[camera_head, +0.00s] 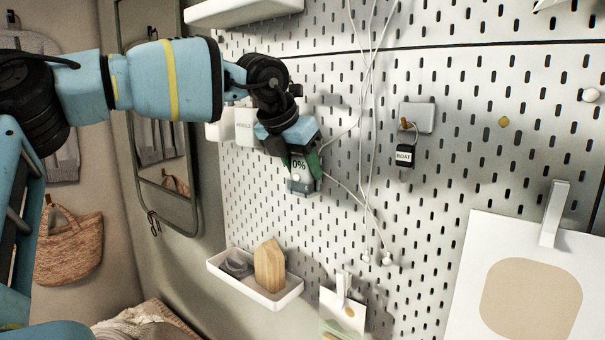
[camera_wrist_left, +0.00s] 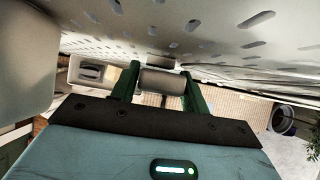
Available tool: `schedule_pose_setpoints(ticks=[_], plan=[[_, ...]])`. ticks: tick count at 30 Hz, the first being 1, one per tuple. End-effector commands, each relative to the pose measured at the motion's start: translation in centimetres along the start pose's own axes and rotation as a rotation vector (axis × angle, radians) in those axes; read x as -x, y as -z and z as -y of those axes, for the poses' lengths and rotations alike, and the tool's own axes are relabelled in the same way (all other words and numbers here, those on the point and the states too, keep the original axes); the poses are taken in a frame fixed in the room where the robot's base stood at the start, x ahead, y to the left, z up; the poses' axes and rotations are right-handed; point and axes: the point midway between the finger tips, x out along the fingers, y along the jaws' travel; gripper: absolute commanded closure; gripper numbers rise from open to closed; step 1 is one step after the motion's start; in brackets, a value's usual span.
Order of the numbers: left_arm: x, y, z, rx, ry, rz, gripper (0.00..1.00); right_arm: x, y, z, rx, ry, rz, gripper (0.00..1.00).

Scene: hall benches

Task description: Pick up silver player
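My left gripper (camera_head: 302,180) is at the pegboard, its green fingers pointing down in the head view. A small silver-grey block, which I take to be the silver player (camera_head: 300,187), shows at its fingertips. In the left wrist view the player (camera_wrist_left: 163,82) sits between the two green fingers of my left gripper (camera_wrist_left: 160,88). I see no clear gap on either side, so the fingers look shut on it. Thin white earphone cables (camera_head: 368,150) run close by the gripper. The player is partly hidden by the fingers. My right gripper is not in view.
The pegboard (camera_head: 455,165) lies close behind the gripper. A silver hook plate (camera_head: 417,117) holds a BOAT key tag (camera_head: 404,156). A white tray (camera_head: 283,296) with a wooden block (camera_head: 269,266) hangs below. A white shelf (camera_head: 240,10) is above, a mirror (camera_head: 160,150) left.

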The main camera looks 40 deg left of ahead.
Motion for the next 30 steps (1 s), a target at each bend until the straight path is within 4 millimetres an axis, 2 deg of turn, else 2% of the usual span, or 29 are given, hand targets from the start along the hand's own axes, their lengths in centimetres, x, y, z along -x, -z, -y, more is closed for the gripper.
schedule_pose_setpoints(ticks=[1,6,17,26,30], plan=[[0.0,0.0,0.0,0.000,0.000,0.000,0.62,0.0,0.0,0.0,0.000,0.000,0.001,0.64],[0.1,0.0,0.0,0.000,0.000,0.001,0.81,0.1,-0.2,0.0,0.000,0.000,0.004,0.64],[0.4,-0.3,0.0,-0.001,-0.001,0.001,0.81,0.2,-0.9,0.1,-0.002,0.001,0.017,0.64],[2.7,-1.9,0.0,0.001,-0.002,0.001,0.81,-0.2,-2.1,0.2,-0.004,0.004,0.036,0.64],[3.7,-0.9,0.8,-0.004,0.002,0.000,0.81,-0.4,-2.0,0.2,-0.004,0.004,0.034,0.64]])
